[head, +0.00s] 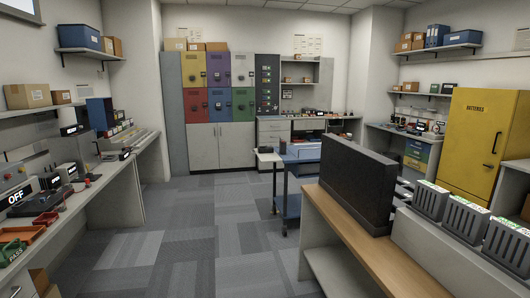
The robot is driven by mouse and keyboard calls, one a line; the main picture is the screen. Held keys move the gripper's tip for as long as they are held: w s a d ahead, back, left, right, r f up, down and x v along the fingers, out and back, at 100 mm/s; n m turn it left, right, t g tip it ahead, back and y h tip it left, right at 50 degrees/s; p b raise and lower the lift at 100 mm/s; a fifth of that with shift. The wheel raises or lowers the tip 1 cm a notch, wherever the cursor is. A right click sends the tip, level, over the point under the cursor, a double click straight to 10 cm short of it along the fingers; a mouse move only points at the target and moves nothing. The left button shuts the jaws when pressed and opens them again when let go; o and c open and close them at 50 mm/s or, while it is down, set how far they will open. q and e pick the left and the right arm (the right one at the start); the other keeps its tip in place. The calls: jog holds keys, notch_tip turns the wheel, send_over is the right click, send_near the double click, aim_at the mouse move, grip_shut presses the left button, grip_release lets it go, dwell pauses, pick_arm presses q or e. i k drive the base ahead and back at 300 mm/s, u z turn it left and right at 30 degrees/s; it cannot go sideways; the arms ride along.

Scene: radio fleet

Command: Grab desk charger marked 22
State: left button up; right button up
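No number 22 can be read anywhere in the head view, so I cannot tell which item is the charger marked 22. Small dark devices with white labels (50,181) stand on the left bench (95,200), too small to read. More small devices (412,127) sit on the far right bench, also unreadable. Neither of my grippers is in view.
An OFF sign (16,197) and an orange tray (22,240) are on the left bench. A blue cart (290,203) stands mid-room. A wooden counter (350,240) with a dark panel (357,185) blocks the right. Carpet (200,235) is clear at centre-left.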

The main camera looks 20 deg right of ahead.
aim_at(267, 148)
jog(key=z, duration=0.05)
jog(key=i, duration=8.65)
jog(key=z, duration=1.65)
jog(key=i, duration=1.3)
